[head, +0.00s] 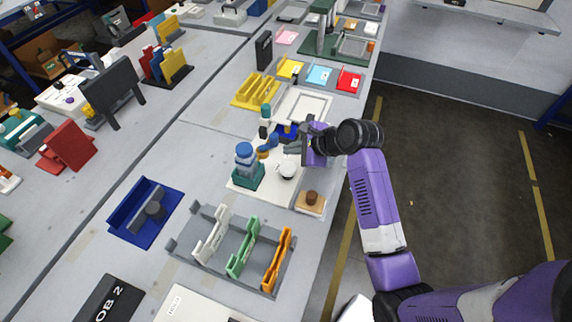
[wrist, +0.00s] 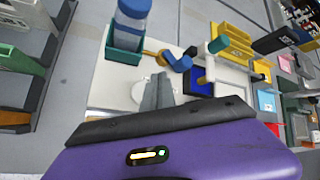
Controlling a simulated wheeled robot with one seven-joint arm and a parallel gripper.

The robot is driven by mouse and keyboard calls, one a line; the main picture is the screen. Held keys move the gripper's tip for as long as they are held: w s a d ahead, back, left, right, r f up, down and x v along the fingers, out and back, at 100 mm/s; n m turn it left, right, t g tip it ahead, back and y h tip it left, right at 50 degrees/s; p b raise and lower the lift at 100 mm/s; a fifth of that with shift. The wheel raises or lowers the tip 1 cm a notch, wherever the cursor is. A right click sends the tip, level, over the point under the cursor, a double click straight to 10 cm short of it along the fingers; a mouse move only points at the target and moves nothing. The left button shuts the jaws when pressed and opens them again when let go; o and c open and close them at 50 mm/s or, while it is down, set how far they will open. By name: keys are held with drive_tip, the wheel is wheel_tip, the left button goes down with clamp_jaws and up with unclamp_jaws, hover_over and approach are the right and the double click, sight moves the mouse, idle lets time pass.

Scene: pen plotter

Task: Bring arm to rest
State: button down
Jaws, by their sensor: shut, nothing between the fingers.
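My gripper (head: 296,149) is at the end of my purple and black arm, above the bench near its right edge. Its grey fingers are together and empty, and they also show in the wrist view (wrist: 158,95). Below and around it is a white board (wrist: 110,88) with a teal holder carrying a blue-capped bottle (head: 246,160), a round white part (head: 286,169) and a blue and yellow jointed part (head: 267,146). The gripper hides part of this board in both views. I cannot tell whether the fingers touch anything below.
A grey rack (head: 213,259) with white, green and orange plates stands in front. A wooden block with a brown knob (head: 311,200) sits by the bench edge. A yellow rack (head: 256,91) and coloured cards (head: 320,75) lie farther back. The floor (head: 455,165) to the right is clear.

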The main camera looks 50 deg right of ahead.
idle(0.3)
drive_tip(key=shift+w+n, duration=0.1)
drive_tip(key=shift+n, duration=0.2)
drive_tip(key=w+d+r+n+t+h, duration=0.2)
drive_tip(key=d+r+n+h, duration=0.1)
drive_tip(key=d+r, duration=0.15)
drive_tip(key=s+a+r+n+t+h, duration=0.3)
drive_tip(key=s+a+n, duration=0.15)
drive_tip(key=n, duration=0.35)
drive_tip(key=s+a+n+y+b, duration=0.1)
drive_tip(key=s+a+n+y, duration=0.2)
drive_tip(key=s+a+n, duration=0.4)
drive_tip(key=s+a+r+n+y, duration=0.1)
drive_tip(key=s+a+n+y, duration=0.1)
drive_tip(key=s+a+n, duration=0.6)
drive_tip(key=s+a, duration=0.7)
drive_tip(key=s, duration=0.6)
drive_tip(key=shift+a+r+t+y+b, duration=0.25)
drive_tip(key=shift+a+t+y+b, duration=0.05)
drive_tip(key=shift+y+b, duration=0.1)
